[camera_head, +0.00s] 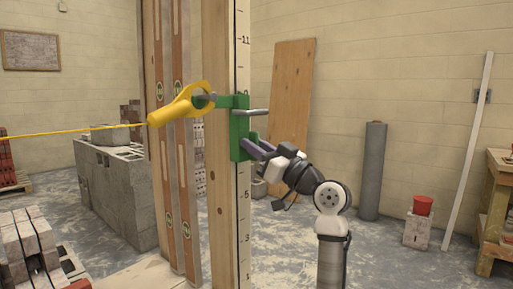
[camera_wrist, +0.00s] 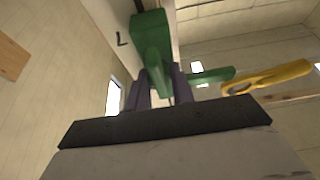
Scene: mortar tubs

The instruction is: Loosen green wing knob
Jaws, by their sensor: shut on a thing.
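The green clamp bracket (camera_head: 239,128) sits on an upright wooden post (camera_head: 216,150) beside a marked scale strip. The green wing knob (camera_head: 254,138) is at its lower right, partly hidden by my fingers. My gripper (camera_head: 256,147) reaches in from the lower right, with its dark purple fingers at the knob. In the wrist view, green knob and bracket parts (camera_wrist: 152,45) rise between and above the two fingers of my gripper (camera_wrist: 160,85), shut on the knob. The exact finger contact is hard to see.
A yellow line holder (camera_head: 178,105) hangs on the bracket's left arm, with a yellow string running left. A grey metal bar (camera_head: 252,112) sticks out right, just above my gripper. Grey block stack (camera_head: 115,190) stands left.

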